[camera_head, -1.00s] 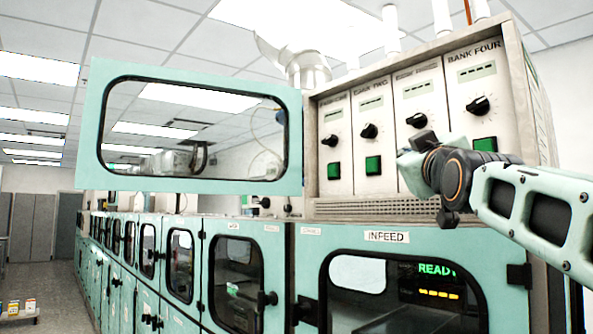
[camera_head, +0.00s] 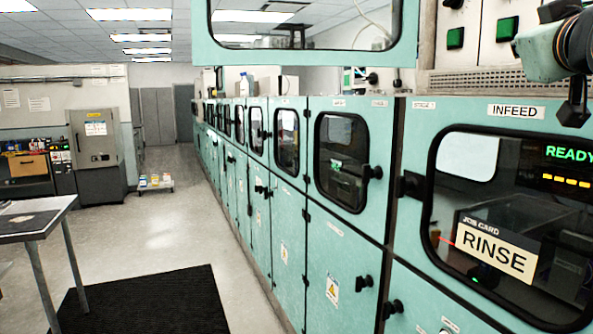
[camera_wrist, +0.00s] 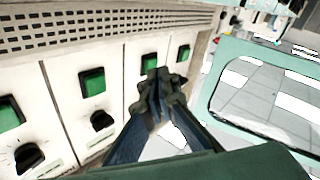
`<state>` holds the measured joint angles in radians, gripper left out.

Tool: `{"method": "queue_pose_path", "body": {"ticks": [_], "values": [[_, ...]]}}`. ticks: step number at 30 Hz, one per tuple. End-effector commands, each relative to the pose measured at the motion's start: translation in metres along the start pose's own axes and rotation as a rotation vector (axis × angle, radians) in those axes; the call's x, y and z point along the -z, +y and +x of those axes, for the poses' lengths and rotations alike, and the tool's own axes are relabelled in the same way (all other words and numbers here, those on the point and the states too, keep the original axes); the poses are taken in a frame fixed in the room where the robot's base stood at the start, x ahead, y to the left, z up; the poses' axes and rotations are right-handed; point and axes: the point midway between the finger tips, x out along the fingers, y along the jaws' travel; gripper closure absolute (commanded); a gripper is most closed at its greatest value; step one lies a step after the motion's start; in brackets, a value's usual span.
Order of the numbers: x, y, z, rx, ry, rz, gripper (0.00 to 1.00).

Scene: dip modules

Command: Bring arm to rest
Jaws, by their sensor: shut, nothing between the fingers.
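My gripper (camera_wrist: 160,85) shows in the wrist view, with its dark fingers together and nothing between them. It is in front of the white bank panel (camera_wrist: 60,80), which has green buttons (camera_wrist: 92,82) and black knobs (camera_wrist: 102,121). I cannot tell the exact gap between fingertips and panel.
The raised teal windowed door (camera_head: 300,52) stands beside the panel; its frame also shows in the wrist view (camera_wrist: 208,100). Below is the INFEED door (camera_head: 415,225), with a RINSE job card (camera_head: 495,255) and READY display (camera_head: 570,153). A table (camera_head: 40,222), black mat (camera_head: 150,305) and open floor lie left.

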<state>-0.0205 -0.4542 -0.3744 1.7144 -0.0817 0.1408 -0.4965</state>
Motion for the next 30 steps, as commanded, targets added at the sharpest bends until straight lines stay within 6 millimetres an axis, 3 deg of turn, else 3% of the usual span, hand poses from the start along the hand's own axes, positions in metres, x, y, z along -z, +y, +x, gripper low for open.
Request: {"method": "queue_pose_path", "body": {"ticks": [4, 8, 12, 15, 18, 22, 25, 30], "values": [[-0.051, -0.088, -0.024, 0.198, -0.202, 0.103, 1.00], [-0.103, -0.162, -0.068, 0.348, -0.404, 0.168, 1.00], [-0.160, -0.226, -0.134, 0.470, -0.637, 0.203, 1.00], [-0.198, -0.258, -0.187, 0.528, -0.801, 0.209, 1.00], [-0.229, -0.276, -0.233, 0.559, -0.940, 0.204, 1.00], [-0.256, -0.286, -0.274, 0.572, -1.060, 0.194, 1.00], [-0.266, -0.289, -0.289, 0.575, -1.104, 0.188, 1.00], [-0.269, -0.290, -0.292, 0.575, -1.115, 0.188, 1.00]]}}
